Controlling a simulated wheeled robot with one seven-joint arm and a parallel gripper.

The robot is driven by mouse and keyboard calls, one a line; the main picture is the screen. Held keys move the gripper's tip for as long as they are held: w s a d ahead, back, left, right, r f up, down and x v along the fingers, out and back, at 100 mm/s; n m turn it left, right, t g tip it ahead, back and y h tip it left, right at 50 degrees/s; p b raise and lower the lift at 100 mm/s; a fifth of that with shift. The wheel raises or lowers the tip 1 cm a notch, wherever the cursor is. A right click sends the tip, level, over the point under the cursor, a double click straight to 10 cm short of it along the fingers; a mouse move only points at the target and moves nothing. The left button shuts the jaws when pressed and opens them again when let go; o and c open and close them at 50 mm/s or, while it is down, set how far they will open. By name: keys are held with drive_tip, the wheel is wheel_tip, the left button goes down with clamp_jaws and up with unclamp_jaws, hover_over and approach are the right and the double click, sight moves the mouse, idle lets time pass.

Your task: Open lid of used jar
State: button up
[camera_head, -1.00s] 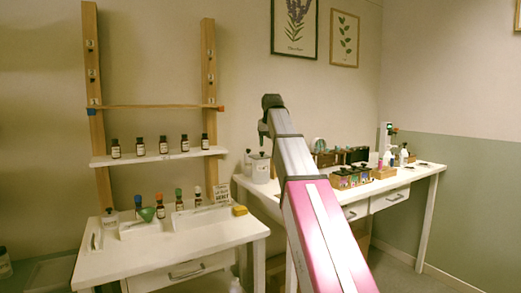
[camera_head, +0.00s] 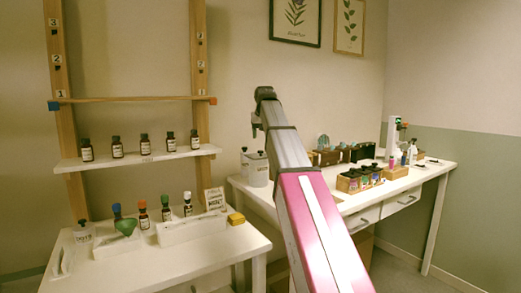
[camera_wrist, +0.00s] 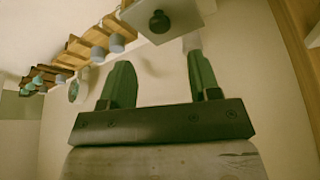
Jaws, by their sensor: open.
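A small clear jar with a dark knob and a lettered label (camera_head: 83,232) stands at the left end of the near table. A white canister with a dark knob on its lid (camera_head: 256,170) stands at the left end of the far table. I cannot read which is the used jar. Both lids look seated. My gripper (camera_head: 256,128) is raised above the canister, apart from it. In the wrist view my gripper (camera_wrist: 163,82) is open and empty, with its two green fingers apart. A pale square top with a dark knob (camera_wrist: 160,22) shows beyond the fingers.
A wooden rack with a shelf (camera_head: 140,158) holds several dark bottles above the near table (camera_head: 160,258). White trays, a green funnel (camera_head: 126,226), capped bottles and a sign (camera_head: 214,199) crowd that table. Wooden boxes of bottles (camera_head: 360,180) fill the far table's middle.

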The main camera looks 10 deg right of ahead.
drive_tip(key=x, duration=0.8)
drive_tip(key=shift+r, duration=0.1)
